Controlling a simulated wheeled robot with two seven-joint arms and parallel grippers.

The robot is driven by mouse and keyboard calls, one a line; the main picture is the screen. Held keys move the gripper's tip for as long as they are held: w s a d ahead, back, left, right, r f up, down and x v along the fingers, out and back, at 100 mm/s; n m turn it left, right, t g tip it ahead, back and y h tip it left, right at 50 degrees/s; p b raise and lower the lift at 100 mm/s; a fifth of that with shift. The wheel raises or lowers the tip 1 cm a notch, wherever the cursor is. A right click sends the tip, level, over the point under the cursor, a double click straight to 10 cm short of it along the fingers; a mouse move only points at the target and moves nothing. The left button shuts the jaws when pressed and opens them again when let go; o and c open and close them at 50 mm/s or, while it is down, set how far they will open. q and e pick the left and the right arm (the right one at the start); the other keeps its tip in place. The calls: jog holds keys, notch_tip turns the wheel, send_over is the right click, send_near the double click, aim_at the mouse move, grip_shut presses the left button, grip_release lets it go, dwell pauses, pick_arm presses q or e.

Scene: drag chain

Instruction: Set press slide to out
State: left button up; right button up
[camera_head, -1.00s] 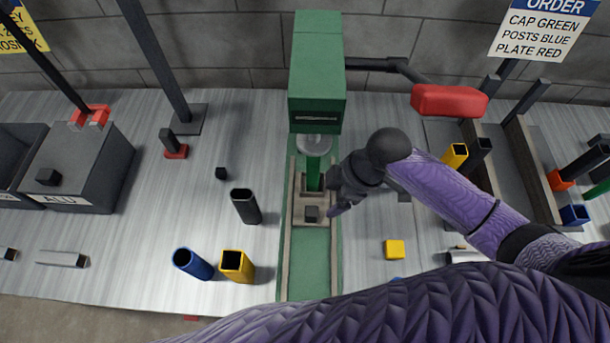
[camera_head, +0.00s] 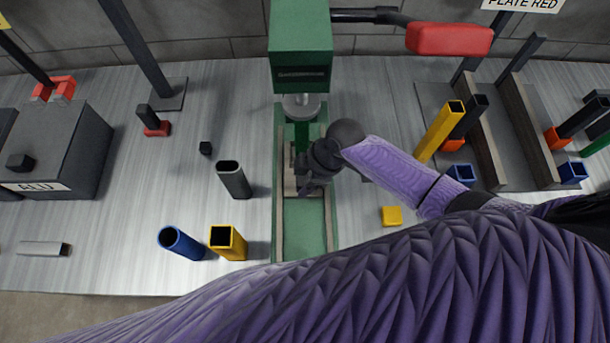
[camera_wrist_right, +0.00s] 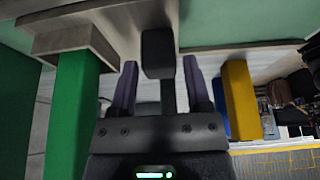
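The green press (camera_head: 300,35) stands at the back middle, its ram above a railed green bed (camera_head: 304,225). The slide (camera_head: 290,182) sits between the rails near the press, partly hidden by my right gripper (camera_head: 308,186). A green post (camera_head: 302,135) stands upright under the ram; it also shows at the left of the right wrist view (camera_wrist_right: 72,115). In that view, the slide's dark knob (camera_wrist_right: 158,55) lies between my right gripper's fingers (camera_wrist_right: 158,85), with gaps visible on both sides. My left gripper is out of view.
A black tube (camera_head: 233,180), a blue tube (camera_head: 180,243) and a yellow tube (camera_head: 228,243) stand left of the bed. A small yellow block (camera_head: 392,216) lies to its right. The red press handle (camera_head: 448,39) hangs at upper right. The front bed is clear.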

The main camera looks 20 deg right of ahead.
grip_shut()
dwell(1.1)
